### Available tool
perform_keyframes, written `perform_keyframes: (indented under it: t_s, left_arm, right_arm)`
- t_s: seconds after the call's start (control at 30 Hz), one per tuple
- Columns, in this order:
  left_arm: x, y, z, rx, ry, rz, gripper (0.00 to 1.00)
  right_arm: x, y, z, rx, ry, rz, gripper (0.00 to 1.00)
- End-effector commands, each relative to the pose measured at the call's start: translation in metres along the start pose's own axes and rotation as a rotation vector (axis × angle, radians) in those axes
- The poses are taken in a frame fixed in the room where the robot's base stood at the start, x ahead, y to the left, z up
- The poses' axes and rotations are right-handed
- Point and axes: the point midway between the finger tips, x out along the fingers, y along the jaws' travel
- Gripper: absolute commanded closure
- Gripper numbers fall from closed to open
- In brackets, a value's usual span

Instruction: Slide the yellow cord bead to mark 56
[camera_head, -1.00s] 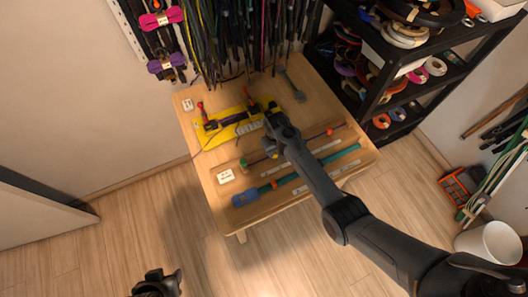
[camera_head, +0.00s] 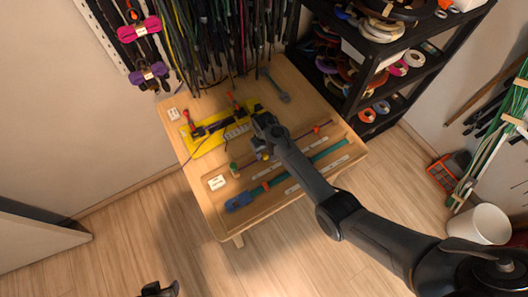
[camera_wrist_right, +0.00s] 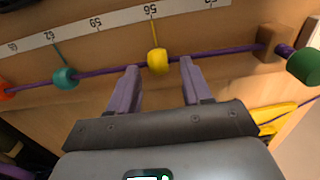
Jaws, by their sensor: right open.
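In the right wrist view the yellow bead (camera_wrist_right: 158,61) sits on a purple cord (camera_wrist_right: 110,71) stretched along a wooden rail. A white number strip (camera_wrist_right: 120,22) runs above it. A thin yellow line comes down from beside the printed 56 to the top of the bead. My right gripper (camera_wrist_right: 159,78) is open, with one finger on each side of the bead and a gap to each. In the head view my right gripper (camera_head: 261,151) is over the bench (camera_head: 203,200) and hides the bead. My left gripper (camera_head: 158,289) shows only partly at the bottom edge.
A teal bead (camera_wrist_right: 65,78) is left of the yellow one on the cord. A wooden block (camera_wrist_right: 270,40) and green knob (camera_wrist_right: 304,66) are at the right end. A yellow board (camera_head: 200,147) and blue-handled tool (camera_head: 238,202) lie on the bench.

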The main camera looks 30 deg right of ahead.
Motion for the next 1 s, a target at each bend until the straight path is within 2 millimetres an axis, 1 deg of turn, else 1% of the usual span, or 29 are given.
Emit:
perform_keyframes:
  t_s: [0.03,0.3,0.5,0.6,0.7,1.0]
  left_arm:
    - [-0.004,0.0,-0.001,0.0,0.0,0.0,0.57]
    - [-0.013,0.001,-0.005,-0.006,0.001,0.005,0.57]
    - [-0.017,0.002,-0.006,-0.012,0.002,0.01,0.57]
    - [-0.018,0.002,-0.007,-0.013,0.003,0.01,0.57]
    - [-0.018,0.002,-0.007,-0.013,0.003,0.01,0.57]
    - [-0.018,0.001,-0.006,-0.007,0.002,0.005,0.57]
  right_arm:
    - [-0.009,0.0,0.0,0.0,0.003,0.0,0.51]
    - [-0.054,0.0,0.0,0.0,0.003,-0.001,0.51]
    - [-0.082,0.0,0.0,0.0,0.001,-0.001,0.51]
    - [-0.091,0.0,0.0,0.0,0.001,-0.001,0.51]
    - [-0.095,0.0,0.0,0.0,0.0,-0.001,0.51]
    - [-0.097,0.0,0.0,0.0,0.0,0.0,0.51]
